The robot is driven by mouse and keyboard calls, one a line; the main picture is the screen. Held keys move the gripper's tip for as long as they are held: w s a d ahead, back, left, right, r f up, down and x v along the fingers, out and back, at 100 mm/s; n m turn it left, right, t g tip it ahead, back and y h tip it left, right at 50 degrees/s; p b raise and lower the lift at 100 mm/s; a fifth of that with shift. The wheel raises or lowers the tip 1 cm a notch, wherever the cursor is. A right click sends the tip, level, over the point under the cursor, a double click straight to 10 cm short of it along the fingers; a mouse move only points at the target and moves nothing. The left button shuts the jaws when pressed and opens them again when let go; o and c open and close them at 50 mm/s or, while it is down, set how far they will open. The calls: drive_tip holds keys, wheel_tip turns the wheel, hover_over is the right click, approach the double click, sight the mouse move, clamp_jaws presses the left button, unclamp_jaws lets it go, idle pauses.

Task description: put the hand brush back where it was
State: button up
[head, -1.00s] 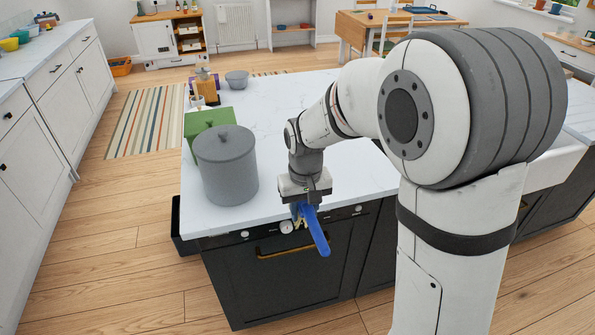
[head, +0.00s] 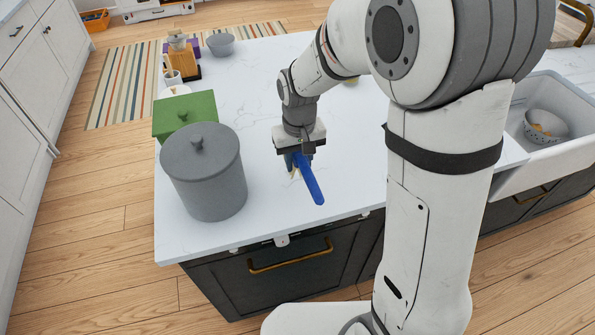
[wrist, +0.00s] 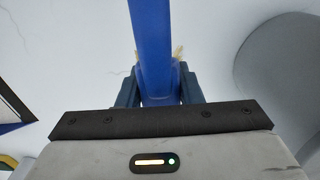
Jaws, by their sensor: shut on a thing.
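My gripper (head: 297,160) is shut on the blue hand brush (head: 312,188). The brush hangs from the jaws over the white worktop, its handle slanting down toward the front edge. Pale bristles show beside the jaws. In the wrist view the blue handle (wrist: 152,45) runs up from between the dark fingers, and bits of bristle stick out on both sides. The rest of the brush head is hidden by the fingers. I cannot tell whether the brush touches the worktop (head: 260,100).
A grey lidded pot (head: 206,180) stands left of my gripper, with a green box (head: 184,115) behind it. A grey bowl (head: 220,44) stands farther back. The sink (head: 550,150) is at the right. The worktop behind my gripper is mostly clear.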

sight(299, 190)
wheel_tip(299, 190, down, 8)
drive_tip(key=shift+r+p, duration=0.2)
drive_tip(key=shift+p, duration=0.4)
drive_tip(key=shift+s+f+b, duration=0.2)
drive_tip(key=shift+f+b, duration=0.5)
clamp_jaws()
drive_tip(key=o, duration=1.1)
unclamp_jaws()
drive_tip(key=shift+w, duration=0.1)
drive_tip(key=shift+r, duration=0.1)
